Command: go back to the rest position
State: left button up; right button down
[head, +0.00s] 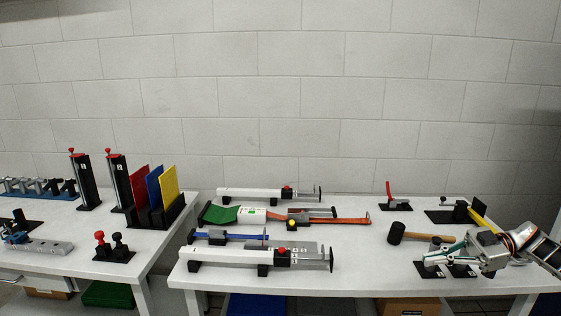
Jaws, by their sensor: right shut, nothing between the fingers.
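My right gripper (447,256) comes in from the right edge of the head view, over the front right part of the right table (370,275). It is shut, with nothing between its fingers. It hides part of the small black-based fixtures (428,271) at the table's front right. A mallet (397,233) with a black head and wooden handle lies just behind the gripper. My left gripper is not in view.
The right table holds two white linear gantries (225,257), a green piece (219,214), a red-handled clamp (388,190) and a yellow-handled fixture (478,219). The left table (60,262) carries colored panels (169,187) and black towers (88,182). A gap separates the tables.

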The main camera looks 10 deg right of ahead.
jog(key=s+a+f+m+t+b, duration=0.15)
jog(key=a+f+t, duration=0.25)
jog(key=a+f, duration=0.95)
jog(key=a+f+m+t+b, duration=0.2)
jog(key=a+f+t, duration=0.2)
jog(key=a+f, duration=0.95)
pick_arm(q)
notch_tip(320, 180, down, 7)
jog(key=b, duration=0.3)
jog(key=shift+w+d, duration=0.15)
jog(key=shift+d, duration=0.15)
pick_arm(e)
jog(key=s+a+f+m+h, duration=0.1)
jog(key=s+f+m+h, duration=0.4)
jog(key=s, duration=0.4)
jog(key=s+a+f+m+g+h, duration=0.1)
jog(key=s+a+f+m+h, duration=0.1)
jog(key=s+f+m+h, duration=0.2)
jog(key=s+f+h, duration=0.3)
jog(key=s+f, duration=0.1)
jog(key=s, duration=0.2)
jog(key=shift+m+h, duration=0.3)
jog(key=shift+m, duration=0.05)
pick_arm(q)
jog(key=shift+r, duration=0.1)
pick_arm(e)
jog(key=shift+a, duration=0.1)
